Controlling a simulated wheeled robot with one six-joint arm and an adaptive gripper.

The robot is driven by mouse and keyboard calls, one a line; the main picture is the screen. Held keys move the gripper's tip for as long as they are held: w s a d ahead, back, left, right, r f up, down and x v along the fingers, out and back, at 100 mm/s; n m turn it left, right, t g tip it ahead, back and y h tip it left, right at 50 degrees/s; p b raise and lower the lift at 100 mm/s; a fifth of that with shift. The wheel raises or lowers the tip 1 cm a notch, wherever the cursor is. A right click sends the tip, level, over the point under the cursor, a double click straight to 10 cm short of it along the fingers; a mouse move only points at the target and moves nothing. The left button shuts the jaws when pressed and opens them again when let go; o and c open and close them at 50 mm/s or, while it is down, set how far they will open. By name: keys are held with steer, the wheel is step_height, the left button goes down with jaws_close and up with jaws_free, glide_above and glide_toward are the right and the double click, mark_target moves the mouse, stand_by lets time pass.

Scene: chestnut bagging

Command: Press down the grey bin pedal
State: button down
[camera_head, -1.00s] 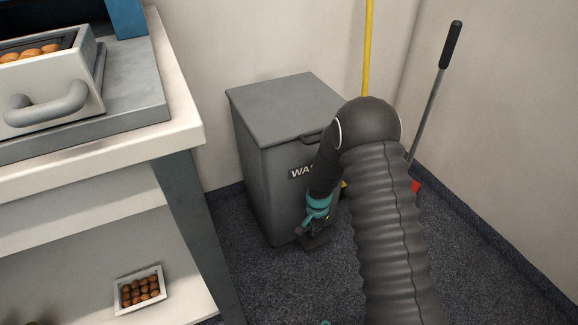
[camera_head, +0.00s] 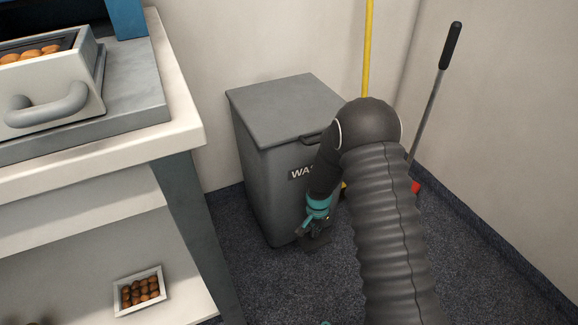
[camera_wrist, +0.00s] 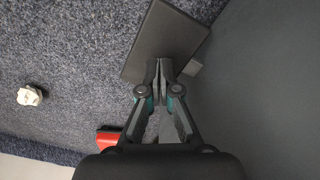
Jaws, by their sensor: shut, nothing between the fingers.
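The grey bin (camera_head: 272,190) stands against the wall with its lid (camera_head: 285,105) closed and a partly hidden white label on its front. In the wrist view its dark grey pedal (camera_wrist: 165,42) shows as a flat plate beside the bin's wall (camera_wrist: 265,90). My gripper (camera_wrist: 160,68) is shut and empty, with its fingertips over the pedal's near edge; I cannot tell whether they touch it. In the head view my gripper (camera_head: 312,234) is low at the foot of the bin's front, and the pedal is mostly hidden there.
A white worktable (camera_head: 190,130) with a lower shelf stands left of the bin. A yellow pole (camera_head: 368,50) and a black-handled tool (camera_head: 435,90) lean in the corner. A red piece (camera_wrist: 108,137) and a pale lump (camera_wrist: 30,95) lie on the carpet.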

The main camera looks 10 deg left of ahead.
mark_target(314, 240)
steer(key=shift+f+b, duration=0.5)
steer(key=shift+f, duration=2.95)
steer(key=shift+r, duration=0.2)
steer(key=shift+r+p, duration=2.45)
steer(key=shift+r, duration=2)
